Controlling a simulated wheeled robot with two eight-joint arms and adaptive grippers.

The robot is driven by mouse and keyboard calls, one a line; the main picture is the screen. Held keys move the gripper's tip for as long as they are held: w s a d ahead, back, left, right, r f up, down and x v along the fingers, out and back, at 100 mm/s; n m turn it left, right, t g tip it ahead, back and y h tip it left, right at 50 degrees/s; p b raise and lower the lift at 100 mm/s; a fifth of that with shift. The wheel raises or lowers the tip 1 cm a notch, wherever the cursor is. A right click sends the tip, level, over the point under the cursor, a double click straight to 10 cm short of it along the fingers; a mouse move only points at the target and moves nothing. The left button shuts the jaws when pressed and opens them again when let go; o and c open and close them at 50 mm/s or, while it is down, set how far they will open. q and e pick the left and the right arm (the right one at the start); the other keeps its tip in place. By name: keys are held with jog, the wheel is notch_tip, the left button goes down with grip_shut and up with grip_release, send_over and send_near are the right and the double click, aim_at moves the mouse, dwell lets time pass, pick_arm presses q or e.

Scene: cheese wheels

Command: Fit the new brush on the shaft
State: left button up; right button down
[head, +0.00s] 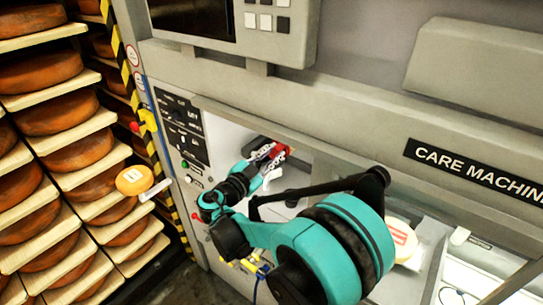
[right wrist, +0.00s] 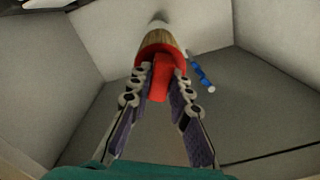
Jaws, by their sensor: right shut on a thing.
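My right gripper (head: 268,165) reaches into the open bay of the care machine. In the right wrist view, its two fingers (right wrist: 164,92) are shut on a red tab of the brush (right wrist: 158,50). The brush has a red collar, a brown band that looks like bristle or wood, and a pale far end. It points away from the gripper towards the bay's back wall. The brush's red part also shows in the head view (head: 285,150). The shaft is not clearly visible; I cannot tell whether the brush is around it. My left gripper is not in view.
The bay's pale walls (right wrist: 95,35) surround the gripper closely. A blue rod with a white end (right wrist: 200,72) is just right of the brush.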

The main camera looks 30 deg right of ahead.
jog(key=shift+x, duration=1.8)
jog(key=c, duration=1.3)
grip_release()
jog(key=shift+a, duration=0.1)
jog(key=v, duration=1.2)
